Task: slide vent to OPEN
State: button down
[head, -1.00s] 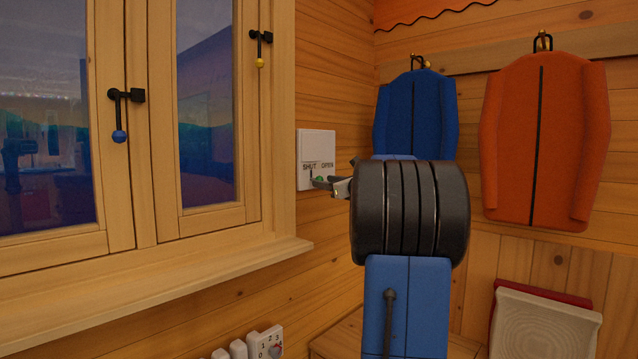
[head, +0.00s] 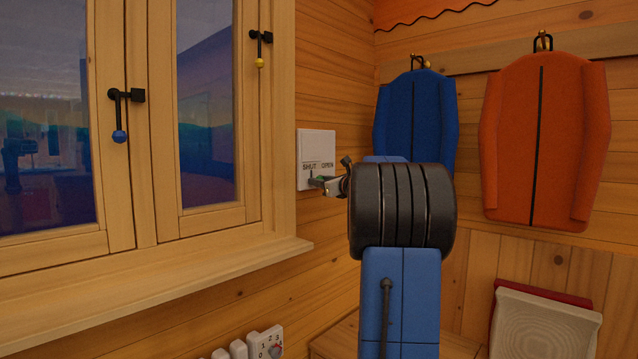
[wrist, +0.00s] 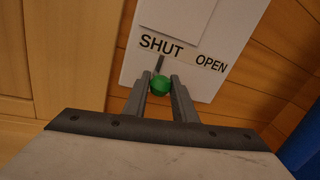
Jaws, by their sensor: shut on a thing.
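The vent is a white plate (head: 316,148) on the log wall right of the window, marked SHUT on the left and OPEN on the right. In the wrist view the plate (wrist: 180,25) fills the upper middle. Its round green knob (wrist: 160,86) sits below a dark pointer (wrist: 160,64), which stands by the right end of the word SHUT. My gripper (wrist: 158,90) is shut on the green knob, one finger on each side. In the head view my gripper (head: 328,184) reaches the plate's lower edge, and the knob is mostly hidden by the fingers.
The window frame (head: 278,120) and its sill (head: 200,275) stand close left of the vent. A blue jacket (head: 415,110) and an orange jacket (head: 540,140) hang to the right.

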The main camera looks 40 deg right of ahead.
jog(key=d, duration=0.8)
jog(key=shift+w+d, duration=0.25)
jog(key=shift+w, duration=0.1)
jog(key=c, duration=1.5)
grip_release()
jog(key=shift+o, duration=0.2)
jog(key=s+a, duration=0.2)
jog(key=s, duration=1.5)
jog(key=shift+s, duration=0.15)
